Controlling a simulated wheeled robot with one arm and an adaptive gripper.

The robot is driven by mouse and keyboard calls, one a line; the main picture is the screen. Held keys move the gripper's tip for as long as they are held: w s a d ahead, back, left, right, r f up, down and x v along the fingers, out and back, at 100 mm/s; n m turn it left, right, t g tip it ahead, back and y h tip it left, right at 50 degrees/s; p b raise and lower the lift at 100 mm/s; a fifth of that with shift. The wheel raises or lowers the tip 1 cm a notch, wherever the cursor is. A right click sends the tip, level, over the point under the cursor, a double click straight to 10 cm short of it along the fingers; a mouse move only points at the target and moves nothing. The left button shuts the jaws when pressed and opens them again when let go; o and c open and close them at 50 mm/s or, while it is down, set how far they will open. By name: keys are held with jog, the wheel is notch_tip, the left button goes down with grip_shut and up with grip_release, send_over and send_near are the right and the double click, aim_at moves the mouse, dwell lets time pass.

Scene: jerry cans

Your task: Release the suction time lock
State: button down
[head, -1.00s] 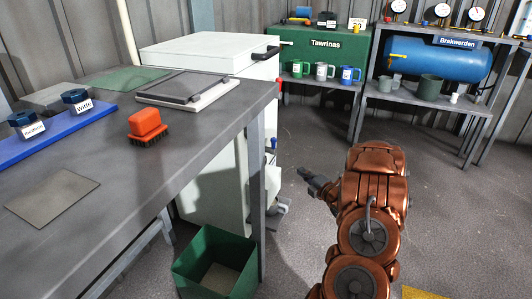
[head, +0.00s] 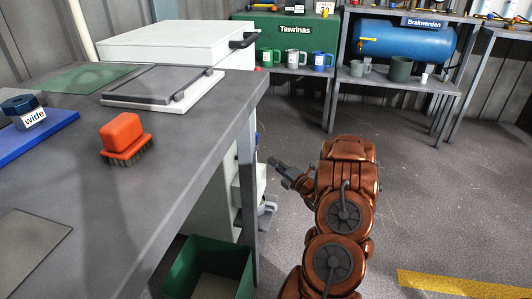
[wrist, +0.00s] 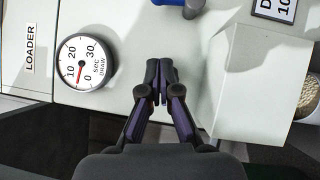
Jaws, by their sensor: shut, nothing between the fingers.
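A round white dial (wrist: 86,62) marked 0 to 30, SEC and DRAW, is on the pale machine face in the wrist view, left of my gripper (wrist: 158,80). Its red needle rests in the lower part of the scale. A blue handle-like part (wrist: 185,6) shows at the top edge, partly cut off. I cannot tell which part is the suction time lock. My gripper is shut and empty, its fingertips over the pale panel between the dial and a raised block.
The grey bench (head: 150,190) holds an orange brush (head: 122,133) and a blue board (head: 35,138). A green bin (head: 208,268) stands under its edge. A LOADER label (wrist: 33,48) is left of the dial. Floor on the right is open, with a yellow strip (head: 465,285).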

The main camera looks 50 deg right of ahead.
aim_at(258, 146)
jog(key=w+d+r+b, duration=0.1)
jog(key=w+d+b, duration=0.2)
jog(key=w, duration=0.8)
jog(key=shift+w+d+r, duration=0.35)
jog(key=shift+d, duration=0.2)
jog(key=shift+r, duration=0.1)
